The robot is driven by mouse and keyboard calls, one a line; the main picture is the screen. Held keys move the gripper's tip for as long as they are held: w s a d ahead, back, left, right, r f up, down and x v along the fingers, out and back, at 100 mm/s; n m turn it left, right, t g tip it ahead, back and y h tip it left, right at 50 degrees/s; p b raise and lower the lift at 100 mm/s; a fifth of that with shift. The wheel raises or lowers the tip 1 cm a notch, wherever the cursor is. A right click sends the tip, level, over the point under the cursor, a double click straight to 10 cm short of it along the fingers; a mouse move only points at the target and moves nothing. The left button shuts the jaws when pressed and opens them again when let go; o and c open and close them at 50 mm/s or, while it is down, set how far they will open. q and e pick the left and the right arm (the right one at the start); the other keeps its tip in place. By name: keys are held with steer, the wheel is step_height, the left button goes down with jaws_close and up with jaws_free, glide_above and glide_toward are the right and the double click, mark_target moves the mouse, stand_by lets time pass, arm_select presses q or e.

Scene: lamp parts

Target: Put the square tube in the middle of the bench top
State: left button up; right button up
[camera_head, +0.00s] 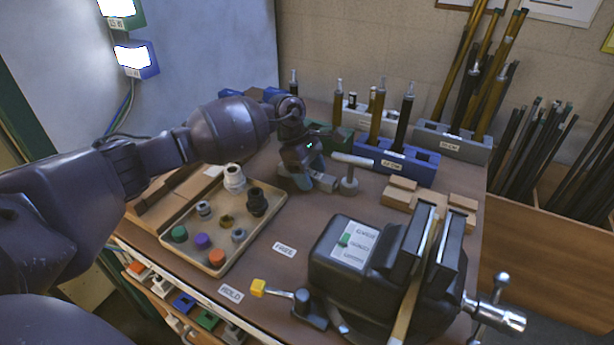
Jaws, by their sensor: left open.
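I cannot tell whether anything lies between the fingers. No single piece is clearly the square tube. Brass and black tubes (377,115) stand upright in the blue rack (398,163) and a grey rack (452,139) behind. A tan strip (404,322) shows between the jaws of the black vise (335,262). My right gripper is out of view.
The beige tray (217,270) at left holds several coloured round parts. Wooden blocks (425,205) lie behind the vise. A yellow-tipped lever (258,288) is at the front edge. Bare bench shows around the FREE label (284,249).

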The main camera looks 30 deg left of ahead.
arm_select(q)
steer(key=c, duration=1)
steer(key=shift+r, duration=0.15)
steer(key=shift+c, duration=0.2)
